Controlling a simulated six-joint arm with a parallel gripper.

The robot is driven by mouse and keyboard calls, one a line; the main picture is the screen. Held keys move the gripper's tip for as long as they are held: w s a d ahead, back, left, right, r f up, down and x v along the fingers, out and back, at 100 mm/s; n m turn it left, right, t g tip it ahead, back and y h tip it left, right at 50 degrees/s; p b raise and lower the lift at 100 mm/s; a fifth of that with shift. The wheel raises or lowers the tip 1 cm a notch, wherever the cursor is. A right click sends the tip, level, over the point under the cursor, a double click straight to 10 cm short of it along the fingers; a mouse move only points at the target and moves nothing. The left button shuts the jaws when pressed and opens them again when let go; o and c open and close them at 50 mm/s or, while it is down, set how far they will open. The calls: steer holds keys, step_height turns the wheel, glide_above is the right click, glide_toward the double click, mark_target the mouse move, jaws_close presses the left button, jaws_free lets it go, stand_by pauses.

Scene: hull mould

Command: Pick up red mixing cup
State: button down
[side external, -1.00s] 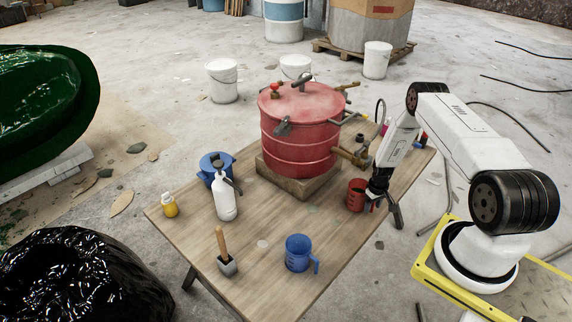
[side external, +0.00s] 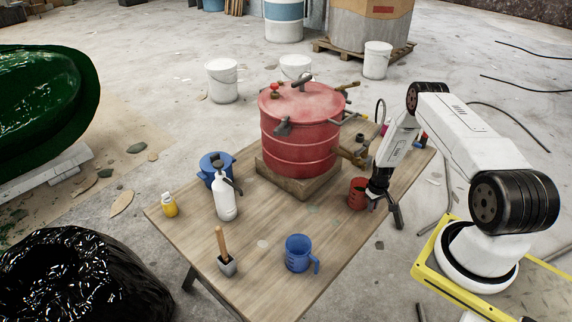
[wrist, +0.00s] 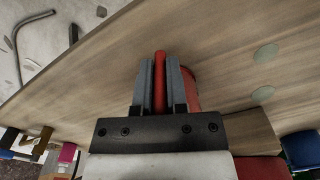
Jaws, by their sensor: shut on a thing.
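The red mixing cup (side external: 357,195) stands upright near the right edge of the wooden table, beside the red pressure pot. My gripper (side external: 373,199) is at the cup's right side, with its jaws low around the handle. In the wrist view, the two grey fingers (wrist: 159,85) are shut on a narrow red strip, the cup's handle (wrist: 159,66). Part of the cup's red body (wrist: 190,88) shows behind the right finger. Whether the cup's base touches the table is hard to tell.
The large red pressure pot (side external: 300,135) on a wooden block stands close to the left, its fittings reaching toward my arm. A blue cup (side external: 298,254), white spray bottle (side external: 223,195), brush (side external: 225,252) and yellow bottle (side external: 169,205) stand farther off. The table's front right is clear.

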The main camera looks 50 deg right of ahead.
steer(key=shift+r, duration=1.1)
steer(key=shift+s+a+r, duration=0.25)
steer(key=shift+s+r, duration=0.05)
steer(key=shift+r, duration=0.35)
steer(key=s+a, duration=1)
steer(key=s, duration=0.3)
steer(key=shift+s+a, duration=0.3)
